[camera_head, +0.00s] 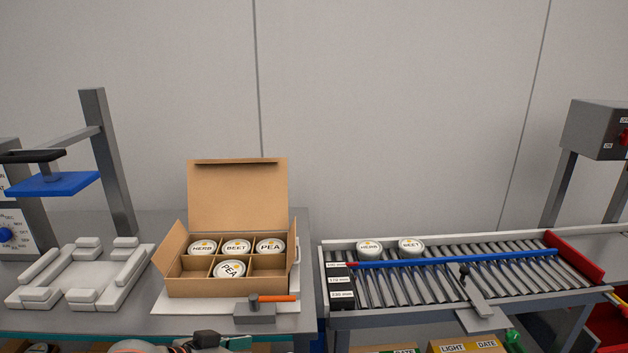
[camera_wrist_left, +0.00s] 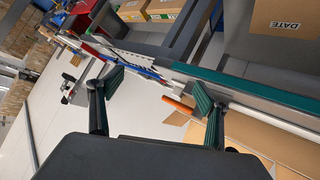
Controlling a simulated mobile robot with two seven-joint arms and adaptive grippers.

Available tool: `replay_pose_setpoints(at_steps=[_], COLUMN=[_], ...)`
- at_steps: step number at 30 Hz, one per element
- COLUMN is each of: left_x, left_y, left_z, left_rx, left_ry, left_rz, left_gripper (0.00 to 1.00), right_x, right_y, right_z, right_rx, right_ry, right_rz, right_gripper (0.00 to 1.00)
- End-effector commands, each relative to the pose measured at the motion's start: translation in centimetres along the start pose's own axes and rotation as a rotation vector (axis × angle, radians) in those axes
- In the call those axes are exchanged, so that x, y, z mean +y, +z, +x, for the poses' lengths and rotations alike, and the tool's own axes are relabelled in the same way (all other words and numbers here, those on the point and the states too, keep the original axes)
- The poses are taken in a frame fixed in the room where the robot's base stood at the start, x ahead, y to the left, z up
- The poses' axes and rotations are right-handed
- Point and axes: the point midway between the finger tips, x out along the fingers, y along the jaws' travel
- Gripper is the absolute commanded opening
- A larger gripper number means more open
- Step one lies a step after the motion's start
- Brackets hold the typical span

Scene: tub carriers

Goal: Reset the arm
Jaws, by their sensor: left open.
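My left gripper (camera_wrist_left: 155,90) is open in the left wrist view, with nothing between its two green-padded fingers. The open cardboard carrier (camera_head: 210,288) stands on the left bench with its lid up. Its back row holds a HERB tub (camera_head: 202,247), a BEET tub (camera_head: 237,247) and a PEA tub (camera_head: 270,246). Another PEA tub (camera_head: 229,270) sits tilted in the front middle compartment. The front left and front right compartments look empty. A HERB tub (camera_head: 369,249) and a BEET tub (camera_head: 411,247) stand on the roller conveyor. My right gripper is not in view.
A blue rail (camera_head: 455,258) crosses the conveyor rollers (camera_head: 400,285). A white fixture (camera_head: 80,275) and a blue-plated press (camera_head: 52,184) stand at left. Labelled boxes (camera_head: 465,346) sit below the conveyor.

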Motion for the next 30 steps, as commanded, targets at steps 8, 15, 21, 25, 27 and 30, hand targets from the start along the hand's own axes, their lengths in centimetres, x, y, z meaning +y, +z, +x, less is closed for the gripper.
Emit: replay_pose_setpoints(at_steps=[8, 15, 21, 25, 27, 30], left_x=[-3.9, -6.3, -6.4, -6.3, -6.3, -6.3], left_y=[9.7, 21.0, 27.7, 29.3, 29.4, 29.4], left_z=[2.2, 0.3, -2.1, -2.8, -2.9, -2.9], left_rx=[0.114, 0.097, 0.045, 0.028, 0.027, 0.027], left_ry=[-0.168, -0.365, -0.460, -0.482, -0.484, -0.484], left_rz=[-0.013, 0.074, 0.160, 0.188, 0.193, 0.194], left_gripper=[0.77, 0.77, 0.77, 0.77, 0.77, 0.77], right_x=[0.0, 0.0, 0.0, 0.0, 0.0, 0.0], right_y=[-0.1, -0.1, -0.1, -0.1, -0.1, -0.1], right_z=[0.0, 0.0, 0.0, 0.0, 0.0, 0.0], right_rx=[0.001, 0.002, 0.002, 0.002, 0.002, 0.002], right_ry=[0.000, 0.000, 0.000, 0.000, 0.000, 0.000], right_rz=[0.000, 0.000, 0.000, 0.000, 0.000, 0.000], right_gripper=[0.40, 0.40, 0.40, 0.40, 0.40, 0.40])
